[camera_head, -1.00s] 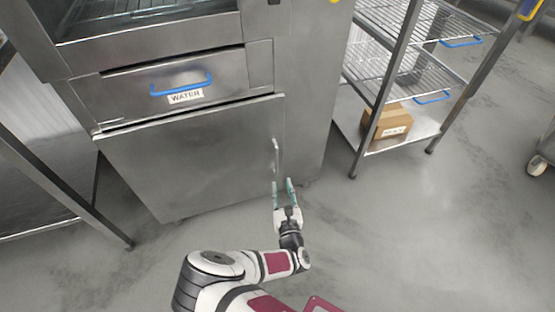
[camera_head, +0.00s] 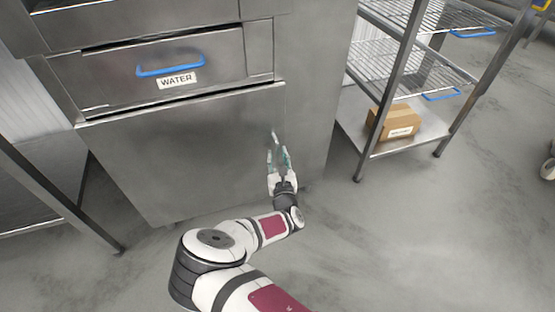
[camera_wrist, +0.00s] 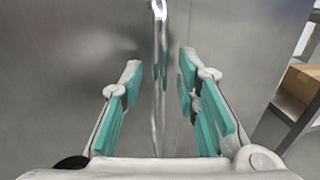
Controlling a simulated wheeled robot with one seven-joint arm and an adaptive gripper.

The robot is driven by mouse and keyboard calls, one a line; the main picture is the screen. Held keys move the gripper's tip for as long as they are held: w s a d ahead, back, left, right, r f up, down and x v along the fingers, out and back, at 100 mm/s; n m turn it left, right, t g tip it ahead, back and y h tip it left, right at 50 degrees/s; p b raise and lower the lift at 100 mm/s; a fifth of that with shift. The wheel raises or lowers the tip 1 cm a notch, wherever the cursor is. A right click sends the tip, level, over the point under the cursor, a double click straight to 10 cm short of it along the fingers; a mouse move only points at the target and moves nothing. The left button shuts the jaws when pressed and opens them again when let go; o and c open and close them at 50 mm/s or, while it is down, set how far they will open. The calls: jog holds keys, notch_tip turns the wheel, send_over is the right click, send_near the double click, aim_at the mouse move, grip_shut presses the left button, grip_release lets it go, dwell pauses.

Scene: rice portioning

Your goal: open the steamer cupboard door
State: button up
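The steamer cupboard door (camera_head: 185,150) is a flat steel panel below the water drawer, and it looks shut. Its vertical bar handle (camera_head: 274,137) is at the door's right side, its lower part hidden by my gripper in the head view. My gripper (camera_head: 279,157) is at the handle, fingers pointing at the door. In the wrist view the handle (camera_wrist: 159,60) runs down between the two teal-padded fingers of my gripper (camera_wrist: 160,90). The fingers are open, with a gap on each side of the handle.
The water drawer (camera_head: 112,83) with a blue handle (camera_head: 170,66) is above the door. A wire rack (camera_head: 408,45) with a cardboard box (camera_head: 397,122) stands to the right. A steel table leg (camera_head: 65,200) is at the left. The floor in front is clear.

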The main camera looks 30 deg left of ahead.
jog(key=shift+w+a, duration=0.3)
jog(key=shift+w, duration=0.05)
jog(key=shift+c, duration=0.3)
grip_shut()
